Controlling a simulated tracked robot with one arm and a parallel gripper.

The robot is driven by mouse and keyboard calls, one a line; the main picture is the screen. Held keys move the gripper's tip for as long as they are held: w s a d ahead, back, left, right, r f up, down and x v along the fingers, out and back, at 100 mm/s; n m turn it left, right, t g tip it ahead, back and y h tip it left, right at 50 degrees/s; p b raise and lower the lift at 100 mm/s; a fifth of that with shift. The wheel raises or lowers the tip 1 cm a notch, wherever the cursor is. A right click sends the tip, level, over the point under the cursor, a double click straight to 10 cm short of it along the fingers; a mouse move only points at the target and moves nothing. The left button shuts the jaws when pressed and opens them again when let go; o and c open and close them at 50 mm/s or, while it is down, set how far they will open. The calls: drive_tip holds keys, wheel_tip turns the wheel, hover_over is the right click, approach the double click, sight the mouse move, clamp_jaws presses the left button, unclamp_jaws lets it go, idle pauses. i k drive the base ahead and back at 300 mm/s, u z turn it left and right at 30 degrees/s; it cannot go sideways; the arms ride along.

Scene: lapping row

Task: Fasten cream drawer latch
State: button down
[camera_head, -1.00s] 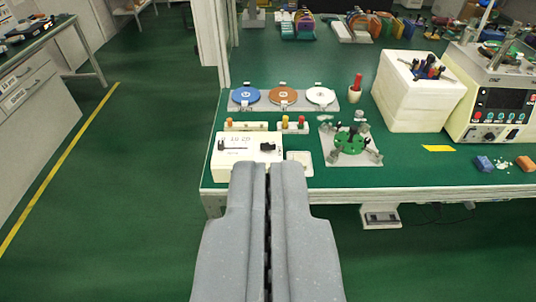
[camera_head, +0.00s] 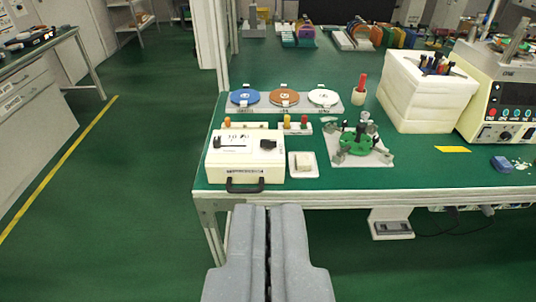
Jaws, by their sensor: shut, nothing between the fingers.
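A cream box (camera_head: 245,160) sits at the front left of the green bench. On its top are a black slider mark on a pale label and a small black block (camera_head: 268,144). A dark drawer-style handle (camera_head: 244,186) is on its front face, by the bench edge. I cannot tell which part is the latch or whether it is fastened. My gripper (camera_head: 269,208) is shut and empty. In the picture it shows below the box and the bench's front edge, apart from both.
A small cream block on a plate (camera_head: 303,164) stands right of the box. Behind are blue, brown and white discs (camera_head: 284,97) and a rack of small coloured pegs (camera_head: 297,125). A green fixture (camera_head: 355,144) stands further right. The floor at left is clear.

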sight(268, 145)
drive_tip(key=u, duration=0.05)
drive_tip(key=i, duration=0.9)
drive_tip(key=z, duration=0.6)
